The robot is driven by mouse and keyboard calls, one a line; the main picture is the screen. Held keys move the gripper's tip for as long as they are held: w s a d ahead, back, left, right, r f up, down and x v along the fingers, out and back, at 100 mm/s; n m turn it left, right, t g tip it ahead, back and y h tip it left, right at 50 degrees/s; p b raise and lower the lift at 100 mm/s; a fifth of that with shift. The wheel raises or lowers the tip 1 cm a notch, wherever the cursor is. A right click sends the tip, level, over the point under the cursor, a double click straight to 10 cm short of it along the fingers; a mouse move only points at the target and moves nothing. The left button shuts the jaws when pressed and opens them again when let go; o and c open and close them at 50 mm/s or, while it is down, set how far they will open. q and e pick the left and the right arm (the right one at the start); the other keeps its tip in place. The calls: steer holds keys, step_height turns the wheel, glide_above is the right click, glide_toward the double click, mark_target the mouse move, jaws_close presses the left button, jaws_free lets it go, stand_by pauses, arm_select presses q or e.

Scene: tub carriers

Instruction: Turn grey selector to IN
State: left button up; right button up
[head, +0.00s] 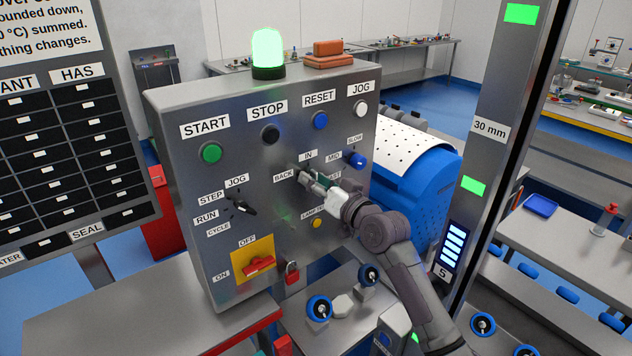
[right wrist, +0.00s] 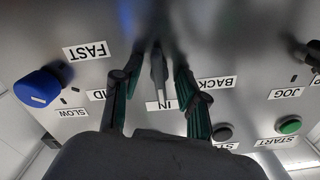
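The grey selector (right wrist: 158,68) is on the control panel (head: 232,165), between the BACK label (head: 284,176) and the IN label (head: 308,156) side. In the upside-down right wrist view its lever points toward the IN label (right wrist: 162,105). My right gripper (head: 310,180) is at the panel in front of the selector and mostly hides it in the head view. In the right wrist view the gripper's fingers (right wrist: 157,75) are apart, one on each side of the lever, with gaps visible. My left gripper is not in view.
A blue selector (head: 356,159) is close to the right of my right gripper. A black selector (head: 241,205) and a red switch (head: 258,265) sit lower left. A yellow button (head: 317,223) is below the gripper. A green button (head: 211,153) is at upper left.

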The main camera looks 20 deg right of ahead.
steer(key=v, duration=1.2)
stand_by(0.4)
